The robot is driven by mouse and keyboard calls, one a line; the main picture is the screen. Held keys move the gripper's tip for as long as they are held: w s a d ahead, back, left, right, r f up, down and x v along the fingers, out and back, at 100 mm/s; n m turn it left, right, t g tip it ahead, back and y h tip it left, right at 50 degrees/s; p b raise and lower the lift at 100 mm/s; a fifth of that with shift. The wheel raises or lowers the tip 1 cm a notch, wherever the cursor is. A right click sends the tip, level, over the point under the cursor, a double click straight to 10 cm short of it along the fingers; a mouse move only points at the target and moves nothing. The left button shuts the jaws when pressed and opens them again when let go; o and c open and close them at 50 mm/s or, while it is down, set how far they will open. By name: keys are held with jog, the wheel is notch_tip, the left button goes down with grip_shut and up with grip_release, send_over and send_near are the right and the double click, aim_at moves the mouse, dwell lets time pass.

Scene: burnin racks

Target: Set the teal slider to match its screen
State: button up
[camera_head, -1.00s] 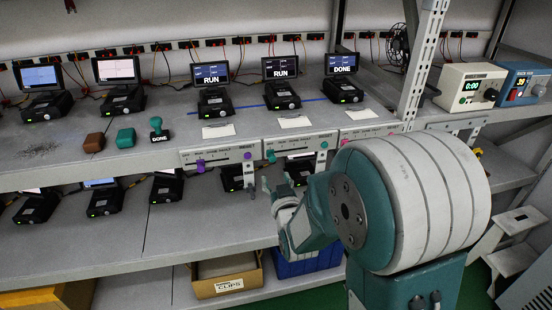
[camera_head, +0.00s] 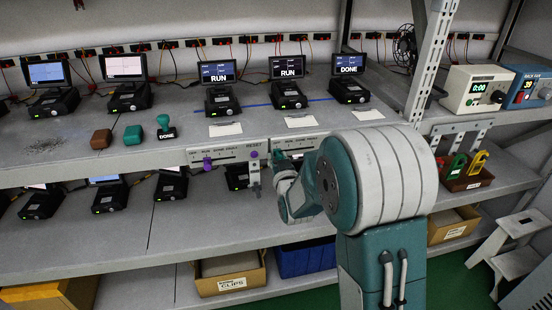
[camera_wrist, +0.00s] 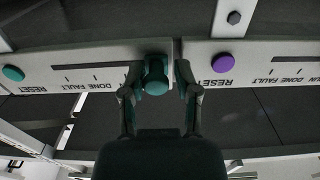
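The teal slider knob (camera_wrist: 156,79) sits at the end of its panel (camera_wrist: 70,72) away from RESET, beyond the DONE and FAULT labels; my gripper hides the label closest to it. In the head view the teal slider (camera_head: 278,155) is at the left end of its panel (camera_head: 300,142). The screen (camera_head: 288,67) above that panel reads RUN. My gripper (camera_wrist: 157,91) is open, one finger on each side of the knob, with a gap visible on both sides. Contact cannot be told. My arm hides the panel's right end in the head view.
A teal knob (camera_wrist: 13,73) stands by RESET on the same panel. The neighbouring panel has a purple RESET knob (camera_wrist: 222,63) close to my finger and a purple slider (camera_head: 207,163). Teal and brown blocks and a DONE stamp (camera_head: 165,129) stand on the shelf.

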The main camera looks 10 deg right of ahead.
aim_at(289, 151)
jog(key=shift+d+r, duration=0.1)
jog(key=shift+d, duration=1.9)
grip_shut()
jog(key=o, duration=0.9)
grip_release()
jog(key=shift+w, duration=0.1)
jog(key=shift+a, duration=0.2)
jog(key=s, duration=1.2)
